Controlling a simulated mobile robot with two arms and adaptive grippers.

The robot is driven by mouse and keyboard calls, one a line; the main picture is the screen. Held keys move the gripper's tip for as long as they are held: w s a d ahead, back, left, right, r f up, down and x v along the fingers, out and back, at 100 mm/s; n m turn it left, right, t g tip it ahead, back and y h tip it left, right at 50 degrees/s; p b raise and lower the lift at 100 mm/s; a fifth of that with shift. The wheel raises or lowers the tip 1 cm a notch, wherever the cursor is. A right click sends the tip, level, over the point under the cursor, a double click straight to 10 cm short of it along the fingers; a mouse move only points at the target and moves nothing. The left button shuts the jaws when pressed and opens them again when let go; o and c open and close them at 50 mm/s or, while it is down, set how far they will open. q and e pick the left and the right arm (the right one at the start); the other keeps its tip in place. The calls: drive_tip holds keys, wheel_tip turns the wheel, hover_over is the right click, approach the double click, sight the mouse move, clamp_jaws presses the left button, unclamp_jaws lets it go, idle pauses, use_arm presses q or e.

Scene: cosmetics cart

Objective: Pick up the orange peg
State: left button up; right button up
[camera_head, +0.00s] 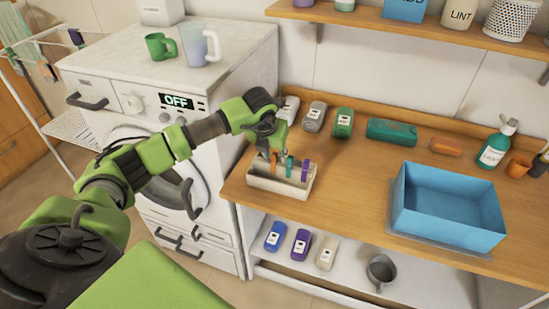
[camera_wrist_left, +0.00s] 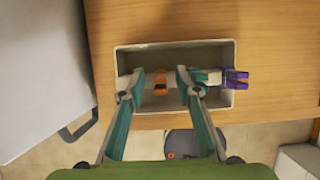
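The orange peg (camera_wrist_left: 160,82) stands in a white open box (camera_head: 262,186), which also shows in the left wrist view (camera_wrist_left: 180,47). In the head view the orange peg (camera_head: 273,159) is partly hidden by my left gripper. My left gripper (camera_wrist_left: 158,82) is open above the box, one finger on each side of the orange peg, with gaps visible between peg and fingers. A teal peg (camera_head: 289,167) and a purple peg (camera_head: 304,171) stand to the right in the same box. The teal peg (camera_wrist_left: 208,77) is close beside the right finger. My right gripper is not in view.
The box stands at the left front of the wooden counter (camera_head: 352,208). A blue bin (camera_head: 450,240) stands to the right, with bare counter between. Several bottles, including a green one (camera_head: 343,123), line the back. A washing machine (camera_head: 225,100) stands at left.

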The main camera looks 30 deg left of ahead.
use_arm(q)
drive_tip(key=c, duration=0.8)
drive_tip(key=shift+c, duration=0.2)
